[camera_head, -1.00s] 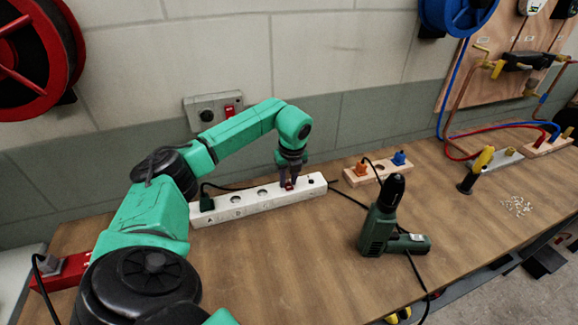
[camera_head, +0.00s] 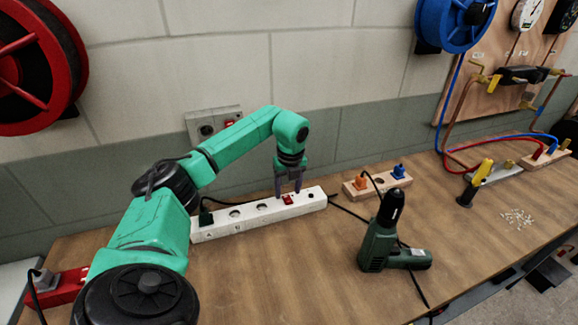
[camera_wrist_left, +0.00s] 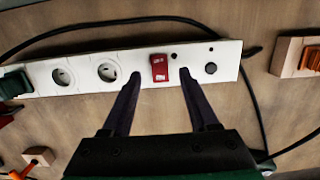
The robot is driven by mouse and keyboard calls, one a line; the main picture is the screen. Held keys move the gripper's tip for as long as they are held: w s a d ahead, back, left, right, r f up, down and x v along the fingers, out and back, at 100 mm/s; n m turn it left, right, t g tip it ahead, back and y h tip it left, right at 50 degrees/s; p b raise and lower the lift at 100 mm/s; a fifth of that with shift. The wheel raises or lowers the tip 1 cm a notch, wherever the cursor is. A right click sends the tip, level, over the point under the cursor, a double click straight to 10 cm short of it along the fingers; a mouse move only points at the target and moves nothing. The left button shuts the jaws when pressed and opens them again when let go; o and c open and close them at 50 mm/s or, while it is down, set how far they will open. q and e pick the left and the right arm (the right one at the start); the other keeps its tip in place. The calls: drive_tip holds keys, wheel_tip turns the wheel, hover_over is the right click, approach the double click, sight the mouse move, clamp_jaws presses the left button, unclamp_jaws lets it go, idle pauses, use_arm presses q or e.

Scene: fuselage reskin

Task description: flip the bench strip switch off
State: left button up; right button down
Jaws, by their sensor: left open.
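The white bench strip (camera_head: 258,214) lies on the wooden bench near the wall. Its red rocker switch (camera_head: 288,199) is toward its right end, and the switch also shows in the left wrist view (camera_wrist_left: 159,68). My left gripper (camera_head: 288,194) is open and empty, pointing down just above the strip at the switch. In the left wrist view its two fingertips (camera_wrist_left: 160,74) stand either side of the red switch, with gaps between. A green plug (camera_wrist_left: 14,82) sits in the strip's left socket. My right gripper is not in view.
A green drill (camera_head: 378,240) stands to the right of the strip. A wooden block with orange and blue plugs (camera_head: 378,183) is behind it. A black cable (camera_wrist_left: 262,110) runs by the strip's right end. A wall socket (camera_head: 212,124) is behind my arm. The bench's middle front is clear.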

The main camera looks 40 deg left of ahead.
use_arm(q)
wheel_tip(320, 180, up, 13)
drive_tip(key=d, duration=0.1)
drive_tip(key=shift+s+d+b, duration=0.25)
drive_tip(key=shift+s+b, duration=0.05)
drive_tip(key=shift+s, duration=0.15)
drive_tip(key=shift+f, duration=0.15)
